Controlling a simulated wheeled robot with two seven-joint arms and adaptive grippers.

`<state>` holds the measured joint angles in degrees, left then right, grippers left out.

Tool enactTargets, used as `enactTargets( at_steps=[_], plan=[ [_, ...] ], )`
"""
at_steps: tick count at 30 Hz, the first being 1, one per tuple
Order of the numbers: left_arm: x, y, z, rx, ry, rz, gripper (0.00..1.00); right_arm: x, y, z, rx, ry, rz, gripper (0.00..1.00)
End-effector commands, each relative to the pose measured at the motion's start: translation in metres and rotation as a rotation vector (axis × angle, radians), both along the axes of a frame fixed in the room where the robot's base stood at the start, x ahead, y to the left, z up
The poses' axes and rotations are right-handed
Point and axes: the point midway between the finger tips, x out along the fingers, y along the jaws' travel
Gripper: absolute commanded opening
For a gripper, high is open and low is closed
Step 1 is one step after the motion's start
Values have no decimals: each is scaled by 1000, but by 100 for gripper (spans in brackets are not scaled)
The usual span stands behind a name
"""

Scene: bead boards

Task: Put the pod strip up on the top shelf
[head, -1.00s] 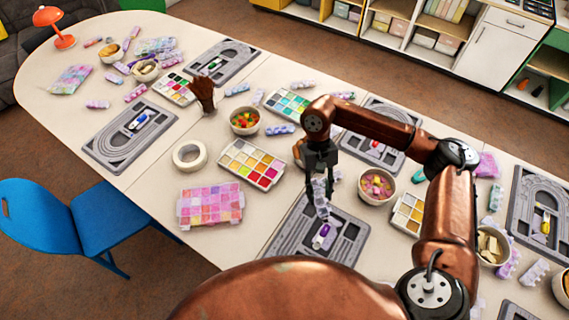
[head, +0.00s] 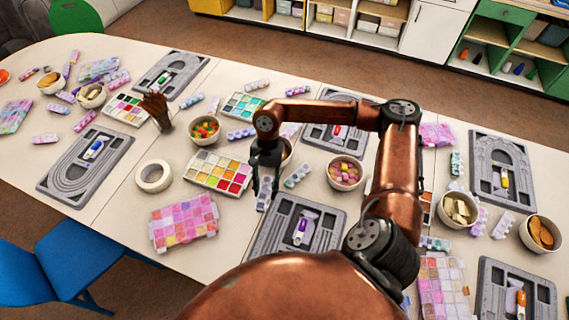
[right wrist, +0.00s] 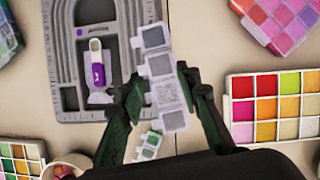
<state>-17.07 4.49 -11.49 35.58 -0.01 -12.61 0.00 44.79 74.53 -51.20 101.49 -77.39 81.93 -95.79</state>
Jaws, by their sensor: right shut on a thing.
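My right gripper (head: 265,178) is shut on a pod strip (head: 264,196), a row of small square clear-lidded compartments with pale and grey contents. In the right wrist view the strip (right wrist: 160,65) lies between the two dark fingers, its far end reaching out past them. In that view it overlaps the right edge of a grey bead board (right wrist: 70,103). The open shelving (head: 341,17) stands across the floor at the back, with boxes in its compartments; its upper part is cut off by the frame. My left gripper is not in view.
A blue chair (head: 85,262) stands in front. Brown floor separates table and shelving.

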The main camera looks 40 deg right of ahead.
Motion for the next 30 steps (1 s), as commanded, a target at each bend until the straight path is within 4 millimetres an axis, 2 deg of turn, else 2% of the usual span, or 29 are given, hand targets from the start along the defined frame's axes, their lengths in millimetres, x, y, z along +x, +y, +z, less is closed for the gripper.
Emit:
enactTargets(
  at_steps=[1, 9, 18, 24, 30],
  plan=[
    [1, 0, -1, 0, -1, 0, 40, -3, -15, -5, -5, 3, -127, 5],
    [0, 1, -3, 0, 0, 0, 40, -6, -75, -16, -8, -2, -779, 5],
    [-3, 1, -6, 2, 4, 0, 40, -9, -135, -5, -5, -11, -1413, 5],
    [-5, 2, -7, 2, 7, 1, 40, -10, -155, 4, 1, -12, -1645, 5],
    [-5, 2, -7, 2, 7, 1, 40, -9, -164, 8, 1, -10, -1740, 5]
  ],
)
